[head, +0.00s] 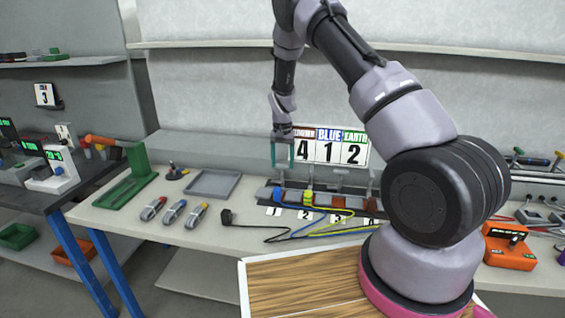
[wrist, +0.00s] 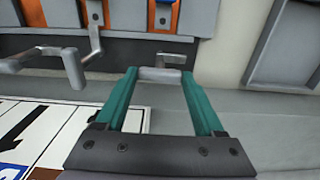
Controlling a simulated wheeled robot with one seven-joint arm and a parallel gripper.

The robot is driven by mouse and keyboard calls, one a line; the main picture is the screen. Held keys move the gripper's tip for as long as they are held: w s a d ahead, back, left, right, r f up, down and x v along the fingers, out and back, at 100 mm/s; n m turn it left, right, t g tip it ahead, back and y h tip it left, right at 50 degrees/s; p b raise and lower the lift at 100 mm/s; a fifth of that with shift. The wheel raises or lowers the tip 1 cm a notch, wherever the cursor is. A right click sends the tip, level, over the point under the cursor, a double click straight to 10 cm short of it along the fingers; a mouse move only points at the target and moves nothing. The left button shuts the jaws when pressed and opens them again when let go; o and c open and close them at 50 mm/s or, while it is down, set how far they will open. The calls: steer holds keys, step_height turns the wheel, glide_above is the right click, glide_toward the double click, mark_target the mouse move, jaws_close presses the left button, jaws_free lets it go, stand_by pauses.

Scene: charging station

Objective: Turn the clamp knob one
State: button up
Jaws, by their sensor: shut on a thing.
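My gripper (head: 282,164) is over the left end of the clamp row on the bench in the head view. In the wrist view its two teal fingers (wrist: 159,76) are closed on the ends of a short grey handle bar, clamp knob one (wrist: 161,73). The knob lies crosswise between the fingertips, and its grey arm runs up to the clamp block. The clamp row (head: 262,194) stands above number cards, with card 1 (head: 273,211) at its left end. In the head view the knob is too small to make out clearly.
A neighbouring grey crank handle (wrist: 70,62) is to the left in the wrist view. A sign board (head: 330,149) stands behind the clamps. Blue and yellow cables and a black plug (head: 226,217) lie in front. A grey tray (head: 214,184) is at the left.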

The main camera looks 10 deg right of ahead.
steer(key=o, duration=1.4)
steer(key=shift+r, duration=0.15)
step_height(320, 180, up, 11)
steer(key=shift+f, duration=0.2)
steer(key=s+d+r+t+y, duration=0.1)
steer(key=s+d+r, duration=0.1)
steer(key=s+r, duration=0.45)
steer(key=s+d+r+t, duration=0.1)
steer(key=s+r, duration=0.3)
steer(key=r, duration=0.6)
steer(key=s+d+r+t+y, duration=0.1)
steer(key=s+d+r, duration=0.1)
steer(key=s+r, duration=0.45)
steer(key=s+r+t, duration=0.1)
steer(key=s+r, duration=0.1)
steer(key=s, duration=0.4)
steer(key=s+r+t, duration=0.1)
steer(key=s+r, duration=0.1)
steer(key=s, duration=0.5)
steer(key=s+d+r+t, duration=0.1)
steer(key=s+r+t, duration=0.1)
steer(key=s, duration=0.4)
steer(key=shift+s+d+r, duration=0.1)
steer(key=shift+s+r, duration=0.1)
steer(key=shift+r, duration=0.2)
